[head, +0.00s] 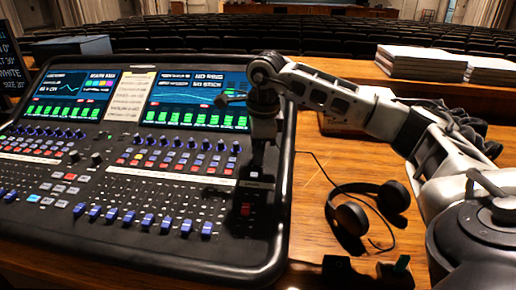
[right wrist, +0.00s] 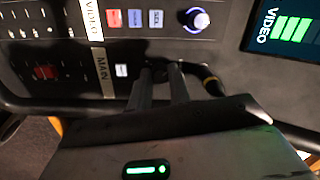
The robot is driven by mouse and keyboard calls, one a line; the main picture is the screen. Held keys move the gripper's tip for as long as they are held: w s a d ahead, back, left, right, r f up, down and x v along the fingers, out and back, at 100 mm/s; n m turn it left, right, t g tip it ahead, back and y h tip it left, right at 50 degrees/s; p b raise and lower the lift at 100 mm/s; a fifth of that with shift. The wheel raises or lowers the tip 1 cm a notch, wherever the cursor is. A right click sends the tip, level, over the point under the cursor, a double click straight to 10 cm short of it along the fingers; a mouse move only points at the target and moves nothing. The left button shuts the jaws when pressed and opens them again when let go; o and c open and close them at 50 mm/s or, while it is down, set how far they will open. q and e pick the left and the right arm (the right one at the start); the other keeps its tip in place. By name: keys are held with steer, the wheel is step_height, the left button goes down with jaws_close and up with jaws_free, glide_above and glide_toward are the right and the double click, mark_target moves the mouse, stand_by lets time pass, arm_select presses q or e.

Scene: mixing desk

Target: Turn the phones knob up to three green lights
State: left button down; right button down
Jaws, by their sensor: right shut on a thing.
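My right gripper (head: 257,170) reaches straight down onto the right end of the mixing desk (head: 272,215). In the right wrist view its two fingers (right wrist: 161,74) are shut on a small dark knob, which I take for the phones knob. The fingers and shadow hide most of it, and I cannot read its label or setting. The right screen (head: 195,97) shows a row of green bars. In the right wrist view, a screen part labelled VIDEO (right wrist: 283,32) shows green bars. I cannot make out which lights belong to phones. My left gripper is not in view.
Black headphones (head: 352,216) lie on the wooden table right of the desk, with a thin cable. A lit blue knob (right wrist: 197,19) and small buttons sit near my fingers. Blue faders (head: 148,220) line the front. Stacked white papers (head: 415,62) lie at back right.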

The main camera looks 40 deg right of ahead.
steer(key=shift+m, duration=0.7)
steer(key=c, duration=1.3)
jaws_free()
steer(key=shift+r, duration=0.15)
step_height(320, 180, up, 16)
steer(key=s+p, duration=0.2)
steer(key=p, duration=0.1)
steer(key=shift+s+a+f, duration=0.2)
steer(key=shift+s+a, duration=0.1)
steer(key=shift+a, duration=0.05)
